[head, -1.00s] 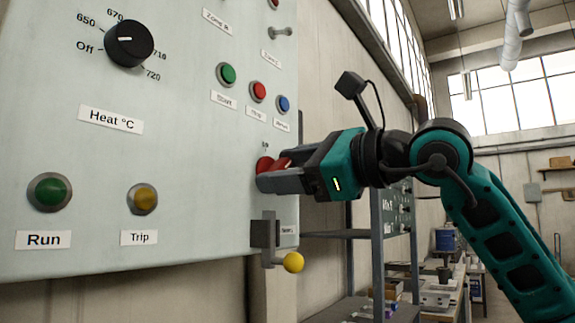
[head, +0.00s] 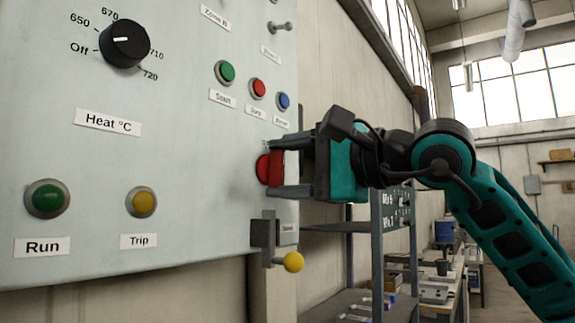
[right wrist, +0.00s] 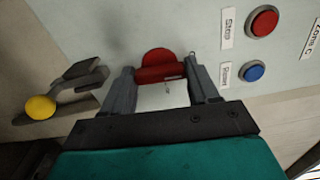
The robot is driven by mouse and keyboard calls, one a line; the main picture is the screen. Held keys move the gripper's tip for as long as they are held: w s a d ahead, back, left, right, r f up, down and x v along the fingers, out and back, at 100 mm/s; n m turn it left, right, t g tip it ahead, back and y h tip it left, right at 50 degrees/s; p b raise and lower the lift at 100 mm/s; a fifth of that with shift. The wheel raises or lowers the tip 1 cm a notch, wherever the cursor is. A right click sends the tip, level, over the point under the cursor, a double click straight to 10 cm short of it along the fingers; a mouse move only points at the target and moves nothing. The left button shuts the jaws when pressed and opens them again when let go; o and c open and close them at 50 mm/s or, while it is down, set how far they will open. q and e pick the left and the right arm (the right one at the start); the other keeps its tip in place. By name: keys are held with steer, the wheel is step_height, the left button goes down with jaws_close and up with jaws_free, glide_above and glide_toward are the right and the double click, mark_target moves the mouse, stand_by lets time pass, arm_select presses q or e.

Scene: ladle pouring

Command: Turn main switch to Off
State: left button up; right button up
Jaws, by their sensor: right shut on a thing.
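The main switch, a red rotary handle on a round red base (head: 263,169), sits near the right edge of the pale panel. My right gripper (head: 279,168) is shut on its red handle (head: 277,168), with one finger above and one below. The handle stands upright in the head view. In the right wrist view the handle (right wrist: 160,73) lies between the fingertips of my right gripper (right wrist: 163,79), with the round base behind it. The small marking above the switch is mostly hidden by the gripper. My left gripper is not in view.
A lever with a yellow ball (head: 293,262) sticks out just below the switch. Start (head: 225,72), red (head: 257,88) and blue (head: 283,101) buttons sit above it. The Heat knob (head: 124,43) is at upper left. A shelf rack (head: 378,255) stands behind my arm.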

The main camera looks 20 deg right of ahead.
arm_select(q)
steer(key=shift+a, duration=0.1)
arm_select(e)
steer(key=shift+n, duration=0.5)
steer(key=o, duration=1.1)
steer(key=shift+c, duration=0.2)
arm_select(q)
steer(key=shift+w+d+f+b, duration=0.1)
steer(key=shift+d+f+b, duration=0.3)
steer(key=shift+b, duration=0.45)
arm_select(e)
steer(key=v, duration=1.3)
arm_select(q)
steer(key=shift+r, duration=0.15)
